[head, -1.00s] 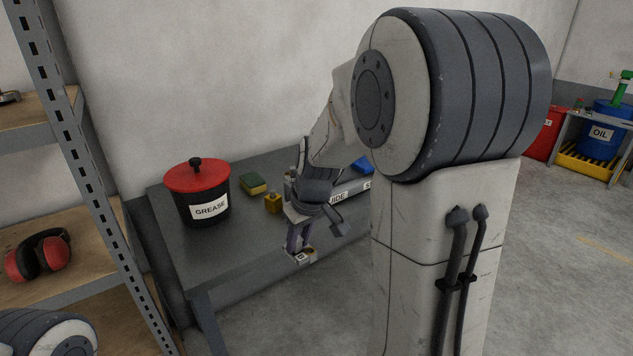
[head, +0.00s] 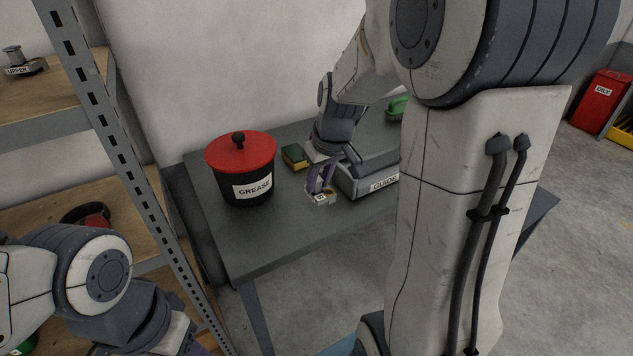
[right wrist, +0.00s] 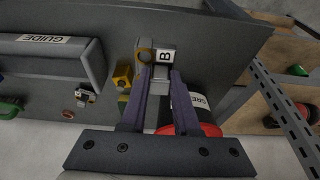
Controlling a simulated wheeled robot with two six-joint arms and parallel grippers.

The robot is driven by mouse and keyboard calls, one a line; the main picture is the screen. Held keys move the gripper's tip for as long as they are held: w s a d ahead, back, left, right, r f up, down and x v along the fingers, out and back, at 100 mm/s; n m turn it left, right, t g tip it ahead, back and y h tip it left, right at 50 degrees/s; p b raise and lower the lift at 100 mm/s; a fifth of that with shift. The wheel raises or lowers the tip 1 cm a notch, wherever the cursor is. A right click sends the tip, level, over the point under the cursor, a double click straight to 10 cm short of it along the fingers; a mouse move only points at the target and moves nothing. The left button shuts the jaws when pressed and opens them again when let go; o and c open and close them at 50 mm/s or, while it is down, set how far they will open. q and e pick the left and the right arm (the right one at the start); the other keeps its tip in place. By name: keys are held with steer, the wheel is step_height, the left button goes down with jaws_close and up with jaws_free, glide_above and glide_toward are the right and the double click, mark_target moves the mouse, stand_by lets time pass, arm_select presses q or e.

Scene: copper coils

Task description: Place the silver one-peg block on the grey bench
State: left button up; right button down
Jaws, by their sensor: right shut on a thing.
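My right gripper (head: 322,182) is shut on a small silver block (head: 320,199) with a white label. In the right wrist view the fingers (right wrist: 157,84) pinch this block (right wrist: 155,68), whose label reads B and which has a yellowish ring on one side. The grey bench (head: 265,232) lies beneath, and the block appears over its surface, between the grease bucket and the GUIDE box. I cannot tell whether the block touches the bench. My left arm is at the lower left of the head view; only a cropped bit of its gripper (head: 198,350) shows.
A black grease bucket (head: 229,186) with a red lid stands left of the held block. A green-yellow sponge (head: 295,157), the grey GUIDE box (head: 359,184) and a yellow block (right wrist: 122,77) are close by. Bare bench lies in front. A metal shelf (head: 115,125) stands left.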

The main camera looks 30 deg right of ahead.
steer(key=w+a+f, duration=0.3)
steer(key=w+a+f+p, duration=0.1)
steer(key=w+a+f, duration=0.2)
steer(key=shift+w+a, duration=0.25)
steer(key=shift+a, duration=0.15)
steer(key=shift+f, duration=2)
steer(key=shift+f, duration=0.15)
steer(key=c, duration=0.7)
jaws_free()
steer(key=shift+o, duration=0.2)
